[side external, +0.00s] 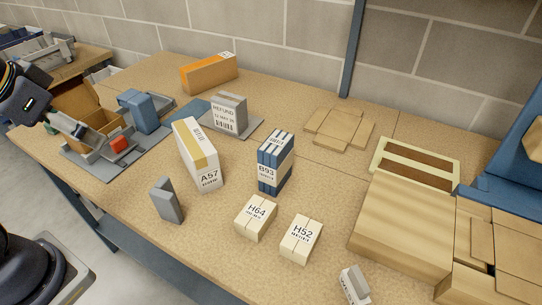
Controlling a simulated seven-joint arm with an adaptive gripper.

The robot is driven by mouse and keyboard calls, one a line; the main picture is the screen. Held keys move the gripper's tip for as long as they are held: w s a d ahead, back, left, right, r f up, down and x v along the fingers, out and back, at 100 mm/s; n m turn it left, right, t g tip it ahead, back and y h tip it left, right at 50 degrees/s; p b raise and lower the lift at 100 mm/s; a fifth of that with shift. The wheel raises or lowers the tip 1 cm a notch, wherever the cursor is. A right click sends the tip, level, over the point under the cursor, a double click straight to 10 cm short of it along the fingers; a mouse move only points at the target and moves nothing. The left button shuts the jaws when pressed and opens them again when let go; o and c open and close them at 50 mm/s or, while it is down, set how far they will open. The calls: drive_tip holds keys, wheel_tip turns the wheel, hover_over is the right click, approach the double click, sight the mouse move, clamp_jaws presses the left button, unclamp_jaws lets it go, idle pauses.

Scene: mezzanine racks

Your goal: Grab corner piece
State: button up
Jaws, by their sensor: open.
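A grey angled piece (167,201), which looks like the corner piece, stands upright on the table at the front left. My gripper (73,130) is at the far left, beside an open cardboard box (72,101), well to the left of the grey piece and apart from it. Its jaws are open. Whether anything lies between the fingers is hard to make out. A small red item (119,145) shows close to the box's right front.
A white A57 box (197,155) and a blue B93 stack (275,162) stand right of the grey piece. Cartons H64 (256,217) and H52 (300,239) lie nearer the front. A blue block (138,112) stands by the open box. Large cartons (400,226) fill the right.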

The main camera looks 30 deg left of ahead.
drive_tip(key=n+g, duration=0.2)
drive_tip(key=g, duration=0.3)
hover_over(163, 190)
wheel_tip(163, 190, down, 3)
drive_tip(key=shift+g, duration=0.3)
wheel_tip(163, 190, down, 12)
drive_tip(key=shift+d+r, duration=0.1)
drive_tip(key=shift+r, duration=0.05)
drive_tip(key=shift+f, duration=3.15)
drive_tip(key=c, duration=0.8)
